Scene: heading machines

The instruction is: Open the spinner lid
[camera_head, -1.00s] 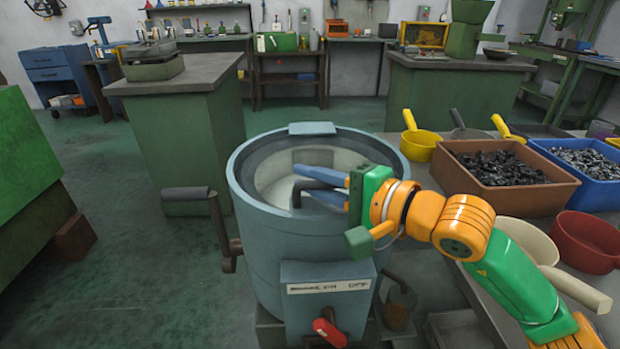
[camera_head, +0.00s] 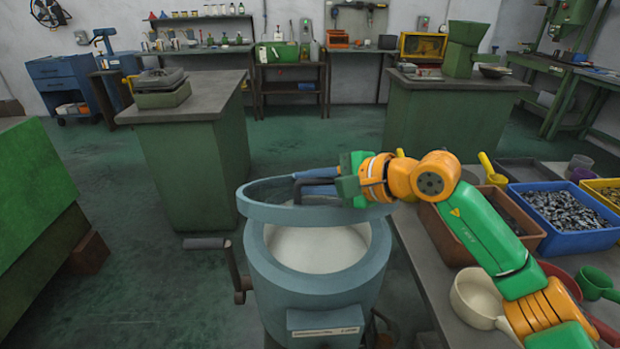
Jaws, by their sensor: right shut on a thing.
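The spinner (camera_head: 300,290) is a blue-grey round drum standing at the bottom middle. Its lid (camera_head: 290,214), a blue-grey ring-shaped cover, is raised and tilted above the rim. Below the lid the drum's white interior (camera_head: 318,249) shows. The fingers and arm hide part of the grip and the lid's right side. My left gripper is not in view.
A crank (camera_head: 208,244) sticks out on the drum's left. On the right, a bench (camera_head: 423,262) bears a brown bin (camera_head: 530,236), a blue bin (camera_head: 590,241) of metal parts and a cream scoop (camera_head: 474,298). A green cabinet (camera_head: 195,165) stands behind left. The floor between is clear.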

